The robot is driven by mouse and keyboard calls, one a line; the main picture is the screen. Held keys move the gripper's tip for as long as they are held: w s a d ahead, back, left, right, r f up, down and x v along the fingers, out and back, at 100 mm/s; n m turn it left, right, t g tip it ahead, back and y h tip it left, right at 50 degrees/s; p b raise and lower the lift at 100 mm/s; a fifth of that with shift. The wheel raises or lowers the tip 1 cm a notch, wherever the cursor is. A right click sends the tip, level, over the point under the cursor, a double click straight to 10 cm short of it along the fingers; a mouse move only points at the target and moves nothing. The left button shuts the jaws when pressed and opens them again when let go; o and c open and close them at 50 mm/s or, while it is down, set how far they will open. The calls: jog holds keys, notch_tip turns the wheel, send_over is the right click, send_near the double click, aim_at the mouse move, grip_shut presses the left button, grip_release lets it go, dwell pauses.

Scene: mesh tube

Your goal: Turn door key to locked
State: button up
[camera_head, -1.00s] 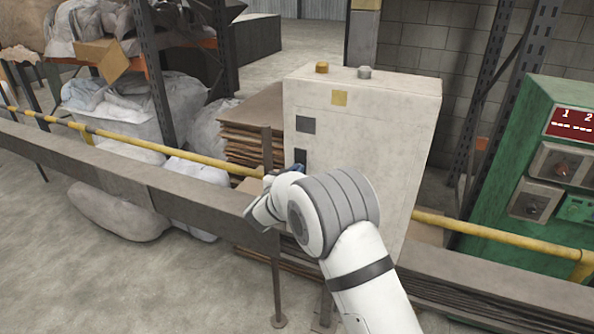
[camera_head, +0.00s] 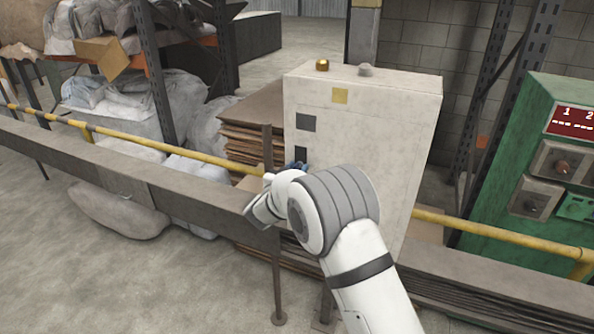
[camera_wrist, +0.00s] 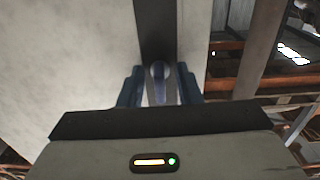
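A pale grey cabinet (camera_head: 372,135) stands behind the rail, with a dark rectangular plate (camera_head: 301,154) low on its left side. My gripper (camera_wrist: 160,82) is at this dark plate. In the wrist view, its two blue fingers stand apart, one on each side of a small grey rounded piece, seemingly the key (camera_wrist: 158,72), in front of the dark vertical strip. A narrow gap shows beside the piece, so the fingers look open around it. In the head view my wrist hides the key and most of the fingers. The key's turn angle cannot be read.
A green control box (camera_head: 530,150) stands at the right.

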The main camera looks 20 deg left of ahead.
jog(key=s+b, duration=0.1)
jog(key=s, duration=0.6)
jog(key=shift+s+a, duration=0.3)
jog(key=shift+s, duration=0.1)
jog(key=w+d+r+n+g+y, duration=0.2)
jog(key=w+d+r+g+y, duration=0.15)
jog(key=d+r, duration=0.5)
jog(key=s+d+g+y, duration=0.25)
jog(key=s+d, duration=0.35)
jog(key=d, duration=0.5)
jog(key=s+d+f+g+h, duration=0.1)
jog(key=s+d+g, duration=0.2)
jog(key=s+d, duration=0.4)
jog(key=s+d+f+g+h, duration=0.2)
jog(key=s+d, duration=0.6)
jog(key=s, duration=0.4)
jog(key=s+d+f+m+g+h, duration=0.1)
jog(key=s+d+g, duration=0.3)
jog(key=s+d, duration=0.4)
jog(key=shift+s+d+f+h, duration=0.25)
jog(key=shift+s+f+h, duration=0.15)
jog(key=shift+s+f, duration=0.3)
